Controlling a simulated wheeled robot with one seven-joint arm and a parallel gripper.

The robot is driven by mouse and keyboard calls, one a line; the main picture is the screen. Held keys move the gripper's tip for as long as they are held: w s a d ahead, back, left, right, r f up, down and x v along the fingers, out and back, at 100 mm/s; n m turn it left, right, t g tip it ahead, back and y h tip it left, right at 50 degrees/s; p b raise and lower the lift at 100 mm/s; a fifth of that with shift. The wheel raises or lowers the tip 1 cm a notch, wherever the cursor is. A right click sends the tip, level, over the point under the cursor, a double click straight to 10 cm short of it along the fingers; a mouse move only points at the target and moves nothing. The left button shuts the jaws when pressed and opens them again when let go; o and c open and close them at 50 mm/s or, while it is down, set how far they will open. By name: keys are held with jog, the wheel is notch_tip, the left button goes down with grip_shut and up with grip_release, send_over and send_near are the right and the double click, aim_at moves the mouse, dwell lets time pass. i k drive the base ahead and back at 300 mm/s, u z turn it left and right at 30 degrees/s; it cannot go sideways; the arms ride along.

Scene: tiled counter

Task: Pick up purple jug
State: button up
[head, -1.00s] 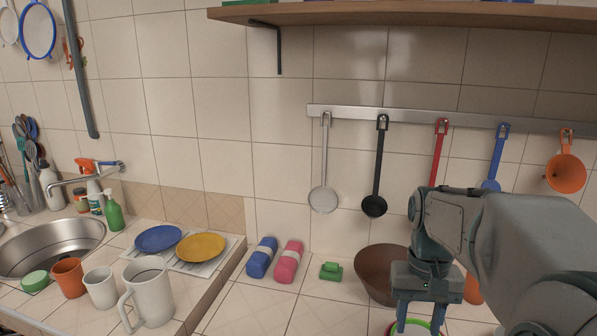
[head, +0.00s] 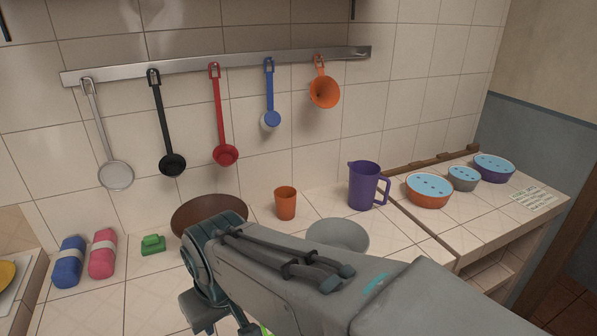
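The purple jug (head: 363,187) stands upright on the tiled counter near the back wall, right of centre in the head view. Its handle points right. My gripper (head: 213,325) is at the lower middle left, in front of the brown bowl and well to the left of the jug. My forearm crosses the lower middle of the view. The fingertips are hidden or cut off by the lower edge, so I cannot tell whether they are open.
An orange cup (head: 286,203) and a grey bowl (head: 338,236) are left of the jug; a brown bowl (head: 205,212) is further left. Lidded bowls (head: 429,191) stand on the counter to the right. Utensils hang from a wall rail (head: 215,66). A green sponge (head: 153,245) lies at left.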

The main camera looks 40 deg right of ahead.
aim_at(364, 177)
jog(key=k, duration=0.5)
jog(key=z, duration=0.95)
jog(key=i, duration=0.3)
jog(key=z, duration=0.6)
